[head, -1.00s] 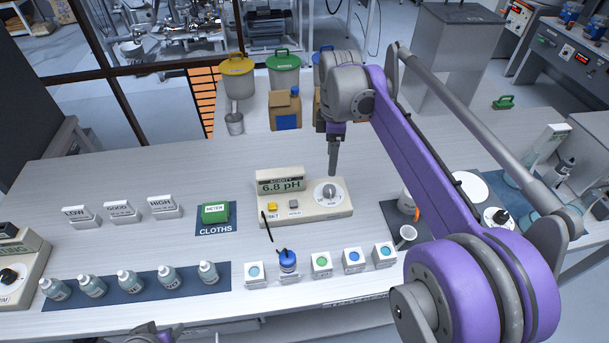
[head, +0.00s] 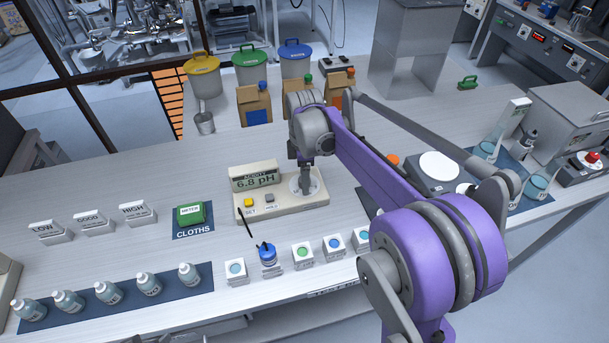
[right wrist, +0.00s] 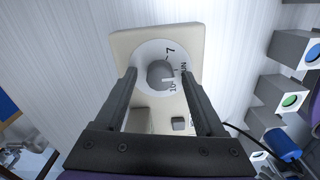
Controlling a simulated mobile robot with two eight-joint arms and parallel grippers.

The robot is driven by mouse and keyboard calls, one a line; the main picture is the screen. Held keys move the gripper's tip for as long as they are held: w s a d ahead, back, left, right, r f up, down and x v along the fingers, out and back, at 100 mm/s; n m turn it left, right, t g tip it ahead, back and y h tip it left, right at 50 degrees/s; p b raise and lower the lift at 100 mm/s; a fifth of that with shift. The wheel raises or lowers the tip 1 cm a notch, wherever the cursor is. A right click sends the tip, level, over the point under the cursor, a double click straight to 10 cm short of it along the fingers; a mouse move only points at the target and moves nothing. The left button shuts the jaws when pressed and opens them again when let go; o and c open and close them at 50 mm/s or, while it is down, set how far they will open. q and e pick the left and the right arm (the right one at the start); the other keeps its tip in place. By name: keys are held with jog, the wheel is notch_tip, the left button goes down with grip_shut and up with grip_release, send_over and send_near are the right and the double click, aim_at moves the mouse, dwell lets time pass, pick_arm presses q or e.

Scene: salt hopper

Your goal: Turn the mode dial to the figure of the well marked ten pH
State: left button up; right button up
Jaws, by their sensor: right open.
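The acidity meter (head: 285,206) is a beige box on the table, and its display reads 6.8 pH. Its mode dial (head: 313,186) is a grey knob on a round white plate at the box's right end. In the right wrist view the knob (right wrist: 160,73) shows a white pointer mark near the figure 10, with 7 printed farther up; the exact setting is hard to tell. My right gripper (head: 306,188) is over the dial. In the right wrist view its open fingers (right wrist: 157,78) stand on either side of the knob, with gaps visible. My left gripper is not in view.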

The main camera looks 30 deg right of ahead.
jog(key=shift+c, duration=0.4)
grip_shut()
jog(key=shift+m, duration=0.4)
jog(key=m, duration=0.5)
jog(key=shift+m, duration=0.3)
jog(key=m, duration=0.5)
jog(key=shift+b, duration=0.35)
jog(key=shift+m, duration=0.4)
jog(key=shift+o, duration=0.4)
grip_release()
